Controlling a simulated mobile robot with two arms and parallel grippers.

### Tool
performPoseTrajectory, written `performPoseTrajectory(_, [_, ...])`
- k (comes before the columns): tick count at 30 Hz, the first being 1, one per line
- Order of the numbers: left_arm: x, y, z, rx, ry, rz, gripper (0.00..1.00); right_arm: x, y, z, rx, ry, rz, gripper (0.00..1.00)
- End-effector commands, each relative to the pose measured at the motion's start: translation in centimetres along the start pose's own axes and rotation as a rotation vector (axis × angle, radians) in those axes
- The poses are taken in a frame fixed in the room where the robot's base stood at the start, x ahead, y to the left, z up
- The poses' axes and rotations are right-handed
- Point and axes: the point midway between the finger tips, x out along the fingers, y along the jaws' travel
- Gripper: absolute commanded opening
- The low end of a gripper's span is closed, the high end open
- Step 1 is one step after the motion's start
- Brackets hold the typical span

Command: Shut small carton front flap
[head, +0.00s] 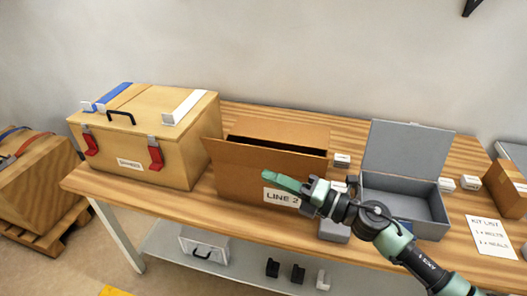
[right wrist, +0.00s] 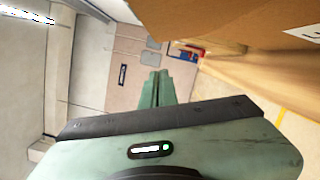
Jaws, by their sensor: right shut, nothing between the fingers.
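The brown carton (head: 240,185) with the "LINE 2" label stands in the middle of the bench. Its top is partly open, with a dark gap in front of a back flap (head: 275,131). A front panel rises before the gap; I cannot tell where the front flap's fold line is. My right gripper (head: 271,179) is shut and empty in front of the carton's front face, near the label. Contact cannot be told. In the right wrist view the shut green fingers (right wrist: 155,88) point away, with the carton (right wrist: 235,18) at upper right. My left gripper is not in view.
A wooden chest (head: 140,145) with red latches stands left of the carton. A grey open box (head: 408,195) stands to the right, behind my right arm. Small white-labelled blocks (head: 342,160) lie between. A kit list (head: 491,236) lies at the right front.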

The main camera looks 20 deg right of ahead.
Motion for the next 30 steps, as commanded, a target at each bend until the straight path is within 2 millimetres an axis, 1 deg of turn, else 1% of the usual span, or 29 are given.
performPoseTrajectory(1, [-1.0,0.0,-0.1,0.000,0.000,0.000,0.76,1.3,0.6,0.3,0.001,-0.002,0.004,0.00])
performPoseTrajectory(5, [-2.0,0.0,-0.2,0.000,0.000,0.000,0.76,4.0,0.5,0.2,0.002,-0.002,0.003,0.00])
performPoseTrajectory(6, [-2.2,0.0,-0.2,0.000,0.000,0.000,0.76,4.3,0.4,0.6,0.001,-0.003,0.002,0.00])
performPoseTrajectory(9, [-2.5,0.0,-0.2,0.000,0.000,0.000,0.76,4.5,0.2,2.2,0.001,-0.003,-0.001,0.00])
performPoseTrajectory(12, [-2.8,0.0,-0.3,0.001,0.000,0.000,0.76,4.7,0.1,3.2,0.002,-0.002,-0.001,0.00])
performPoseTrajectory(15, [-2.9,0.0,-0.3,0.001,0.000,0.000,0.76,4.8,0.0,3.7,0.003,-0.002,-0.002,0.00])
performPoseTrajectory(30, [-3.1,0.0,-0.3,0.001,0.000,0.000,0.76,4.8,0.1,4.0,0.011,-0.001,-0.003,0.00])
